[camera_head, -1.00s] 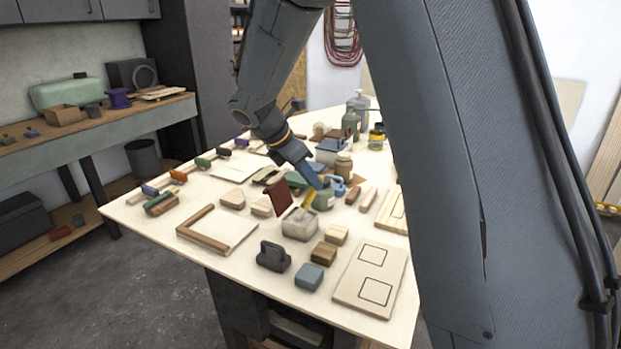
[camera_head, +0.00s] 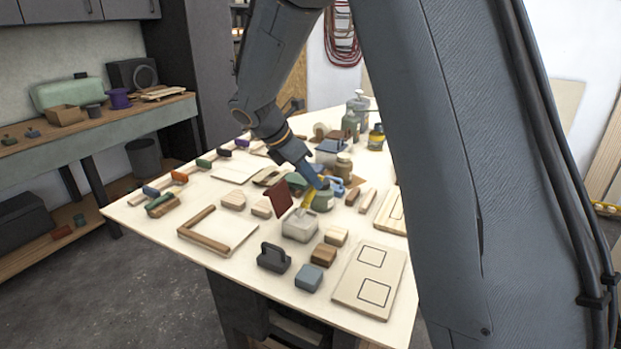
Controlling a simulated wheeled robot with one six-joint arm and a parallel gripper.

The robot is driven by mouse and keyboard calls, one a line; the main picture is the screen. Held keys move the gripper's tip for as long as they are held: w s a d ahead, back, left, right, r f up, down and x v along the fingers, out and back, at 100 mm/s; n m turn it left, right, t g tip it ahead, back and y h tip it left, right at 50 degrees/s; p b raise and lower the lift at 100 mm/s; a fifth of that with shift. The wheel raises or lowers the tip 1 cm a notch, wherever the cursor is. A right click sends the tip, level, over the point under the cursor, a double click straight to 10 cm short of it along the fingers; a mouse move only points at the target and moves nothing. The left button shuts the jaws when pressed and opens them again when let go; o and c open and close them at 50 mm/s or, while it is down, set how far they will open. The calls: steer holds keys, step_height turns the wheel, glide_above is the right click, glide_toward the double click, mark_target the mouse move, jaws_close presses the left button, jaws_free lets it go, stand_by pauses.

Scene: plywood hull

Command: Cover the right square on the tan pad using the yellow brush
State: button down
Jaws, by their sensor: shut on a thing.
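The tan pad (camera_head: 345,292) lies at the front right of the table, with two outlined squares, one above the other in this view. The upper square (camera_head: 372,256) and the lower square (camera_head: 375,292) both look bare inside. My gripper (camera_head: 318,184) is shut on the yellow brush (camera_head: 307,201) near the table's middle. The brush slants down to the left, its lower end at the open top of a pale grey pot (camera_head: 299,232). The bristles are hidden, and whether they touch anything inside is unclear.
A dark red panel (camera_head: 282,200) stands left of the brush. Bottles (camera_head: 351,122) stand farther back. My arm hides the table's right side.

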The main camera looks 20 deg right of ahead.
mark_target(310, 191)
steer(key=shift+r+p, duration=2.6)
steer(key=shift+r, duration=0.5)
steer(key=shift+a+f, duration=0.1)
